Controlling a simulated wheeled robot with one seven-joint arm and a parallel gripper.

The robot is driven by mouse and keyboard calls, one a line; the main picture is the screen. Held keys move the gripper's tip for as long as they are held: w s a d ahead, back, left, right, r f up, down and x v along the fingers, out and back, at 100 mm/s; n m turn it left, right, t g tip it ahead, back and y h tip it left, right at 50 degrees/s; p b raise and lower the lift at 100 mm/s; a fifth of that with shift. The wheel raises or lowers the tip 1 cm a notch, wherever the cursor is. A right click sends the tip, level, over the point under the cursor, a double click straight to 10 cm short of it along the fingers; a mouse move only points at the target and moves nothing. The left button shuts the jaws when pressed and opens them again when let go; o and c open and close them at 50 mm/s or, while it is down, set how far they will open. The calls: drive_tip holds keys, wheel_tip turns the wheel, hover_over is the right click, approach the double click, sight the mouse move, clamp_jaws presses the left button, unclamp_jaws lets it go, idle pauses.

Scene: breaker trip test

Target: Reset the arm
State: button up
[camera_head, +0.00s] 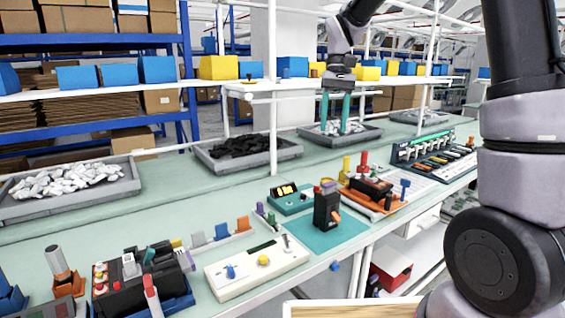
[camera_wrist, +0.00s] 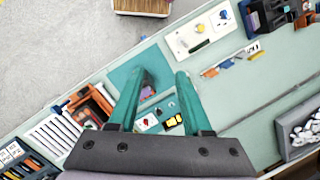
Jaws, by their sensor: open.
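My gripper (camera_head: 334,130) hangs above the workbench (camera_head: 225,165), with its two teal fingers pointing down and apart. In the wrist view my gripper (camera_wrist: 160,72) shows empty fingers spread above the teal mat. A black breaker (camera_head: 327,207) with an orange lever stands upright on the teal mat (camera_head: 348,236). My gripper is higher than the breaker and apart from it. In the wrist view the breaker (camera_wrist: 148,88) shows partly between the fingers, with its lower part hidden. A green test device (camera_head: 290,203) with a yellow display sits beside the mat.
A white panel (camera_head: 238,280) with a blue knob and yellow button lies left of the mat. An orange tray (camera_head: 372,205) with a black device is to its right. Grey bins (camera_head: 212,160) line the bench's back. A white post (camera_head: 273,60) rises behind.

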drive_tip(key=s+d+r+m+t, duration=0.1)
drive_tip(key=s+d+r+t, duration=0.1)
drive_tip(key=s, duration=0.4)
drive_tip(key=s+d+r+m+t, duration=0.1)
drive_tip(key=s+d+r+t, duration=0.1)
drive_tip(key=s+d+t, duration=0.2)
drive_tip(key=s+d+r+m+t+y, duration=0.1)
drive_tip(key=s+d+r+m+t, duration=0.1)
drive_tip(key=s+d, duration=0.3)
drive_tip(key=s+r+t, duration=0.1)
drive_tip(key=s, duration=0.2)
drive_tip(key=shift+d+t, duration=0.3)
idle(0.3)
